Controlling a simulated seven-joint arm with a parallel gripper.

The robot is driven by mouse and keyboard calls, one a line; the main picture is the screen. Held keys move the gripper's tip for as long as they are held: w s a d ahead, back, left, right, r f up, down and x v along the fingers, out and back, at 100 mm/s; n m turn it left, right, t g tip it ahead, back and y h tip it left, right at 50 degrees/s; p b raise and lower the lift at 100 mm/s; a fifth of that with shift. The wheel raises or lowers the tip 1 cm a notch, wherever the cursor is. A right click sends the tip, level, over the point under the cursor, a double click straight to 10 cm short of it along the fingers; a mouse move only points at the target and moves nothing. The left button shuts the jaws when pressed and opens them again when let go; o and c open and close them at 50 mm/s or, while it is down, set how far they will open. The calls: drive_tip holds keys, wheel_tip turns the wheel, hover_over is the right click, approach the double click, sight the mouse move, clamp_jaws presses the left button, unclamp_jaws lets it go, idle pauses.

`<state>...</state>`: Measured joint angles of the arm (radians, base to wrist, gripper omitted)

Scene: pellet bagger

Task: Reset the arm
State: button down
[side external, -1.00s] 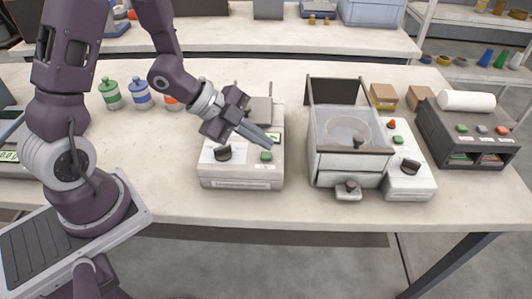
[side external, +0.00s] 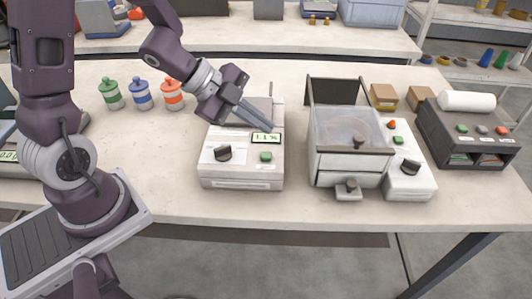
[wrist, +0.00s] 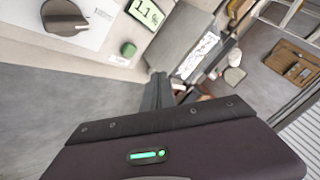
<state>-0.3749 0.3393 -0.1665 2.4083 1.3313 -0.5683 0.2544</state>
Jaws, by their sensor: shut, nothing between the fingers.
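My gripper (side external: 267,125) is shut and empty. In the side view it points down and to the right over the back of a white machine (side external: 240,184), with its fingertips near the machine's lit display (side external: 266,138). I cannot tell whether they touch anything. The machine's front also carries a black knob (side external: 223,153) and a green button (side external: 266,156). In the wrist view the shut fingers (wrist: 158,90) are at the centre, and the display (wrist: 147,12), green button (wrist: 128,49) and black knob (wrist: 65,17) lie at upper left.
A clear-sided bin machine (side external: 347,162) stands to the right, beside a control box (side external: 408,181). Green (side external: 111,94), blue (side external: 142,94) and orange (side external: 172,95) capped bottles stand to the left. A dark grey unit (side external: 465,142) is at far right.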

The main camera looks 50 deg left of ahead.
drive_tip(key=s+a+r+n+t+y, duration=0.1)
drive_tip(key=s+a+r+n+y, duration=0.5)
drive_tip(key=a+r+n+y, duration=0.45)
drive_tip(key=s+d+r+n+g+h, duration=0.2)
drive_tip(key=s+d+n+h, duration=0.2)
drive_tip(key=s, duration=0.9)
drive_tip(key=d+n, duration=0.2)
drive_tip(key=d, duration=0.2)
drive_tip(key=shift+s+d+g+h, duration=0.2)
drive_tip(key=shift+s+g+h, duration=0.1)
drive_tip(key=shift+h, duration=0.05)
drive_tip(key=shift+r, duration=0.1)
idle(4.8)
